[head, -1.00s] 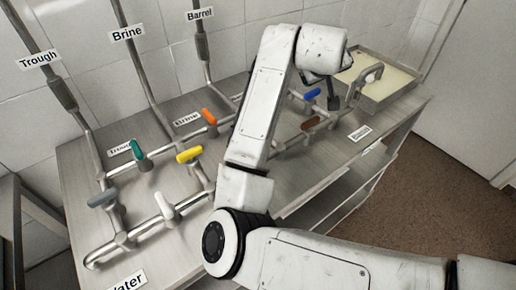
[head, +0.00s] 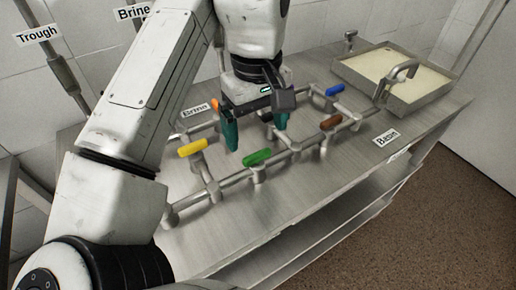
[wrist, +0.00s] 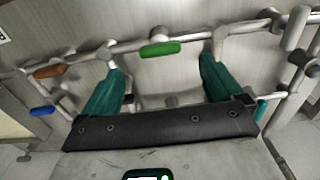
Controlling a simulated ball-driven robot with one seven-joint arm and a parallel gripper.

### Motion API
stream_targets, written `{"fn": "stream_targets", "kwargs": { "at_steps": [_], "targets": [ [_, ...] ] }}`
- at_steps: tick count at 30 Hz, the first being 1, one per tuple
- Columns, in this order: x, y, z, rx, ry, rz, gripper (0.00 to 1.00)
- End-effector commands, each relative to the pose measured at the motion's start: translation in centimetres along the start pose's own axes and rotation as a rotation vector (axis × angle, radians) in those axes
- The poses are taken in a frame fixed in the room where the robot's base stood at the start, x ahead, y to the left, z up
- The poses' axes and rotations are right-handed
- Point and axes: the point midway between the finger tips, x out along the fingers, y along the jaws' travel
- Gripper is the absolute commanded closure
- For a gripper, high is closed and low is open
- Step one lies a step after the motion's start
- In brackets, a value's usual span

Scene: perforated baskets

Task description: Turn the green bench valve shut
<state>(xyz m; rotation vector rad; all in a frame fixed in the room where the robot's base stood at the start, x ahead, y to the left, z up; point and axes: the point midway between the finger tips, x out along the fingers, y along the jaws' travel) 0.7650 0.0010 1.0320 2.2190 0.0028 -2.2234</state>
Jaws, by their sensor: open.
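The green bench valve handle (head: 257,157) sits on the front pipe run over the steel bench, between the yellow and brown handles. It lies roughly along its pipe. In the wrist view the green handle (wrist: 160,49) shows ahead of the fingertips, about midway between them across the picture. My gripper (head: 256,131) has teal fingers set wide apart with nothing between them. It is above the bench, just behind the green handle in the head view, and apart from it. In the wrist view my gripper (wrist: 161,68) points toward the pipe.
A yellow handle (head: 192,148) is left of the green one; a brown handle (head: 330,122) and a blue handle (head: 335,89) are to the right. An orange handle (head: 215,104) is partly hidden behind my gripper. A basin (head: 345,72) stands at the far right. The front bench strip is clear.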

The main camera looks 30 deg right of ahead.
Motion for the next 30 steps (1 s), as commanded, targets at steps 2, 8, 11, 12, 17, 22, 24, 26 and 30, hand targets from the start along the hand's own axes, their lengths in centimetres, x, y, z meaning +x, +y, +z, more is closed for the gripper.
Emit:
{"fn": "stream_targets", "kwargs": {
  "at_steps": [2, 8, 11, 12, 17, 22, 24, 26, 30],
  "targets": [
    [1.8, 0.0, 0.1, 0.0, -0.003, 0.003, 0.06],
    [4.6, 0.0, 0.0, 0.0, 0.0, -0.001, 0.06],
    [5.5, 0.1, 0.0, 0.001, 0.001, 0.0, 0.06],
    [5.7, 0.1, 0.0, 0.001, 0.001, 0.0, 0.06],
    [6.1, 0.1, 0.0, 0.002, 0.001, 0.001, 0.06],
    [6.1, 0.1, 0.0, 0.002, 0.001, 0.001, 0.06],
    [6.1, 0.1, 0.0, 0.002, 0.002, 0.001, 0.1],
    [6.1, 0.1, 0.0, 0.002, 0.002, 0.001, 0.16],
    [6.1, 0.1, 0.0, 0.001, 0.002, 0.001, 0.29]
  ]
}}
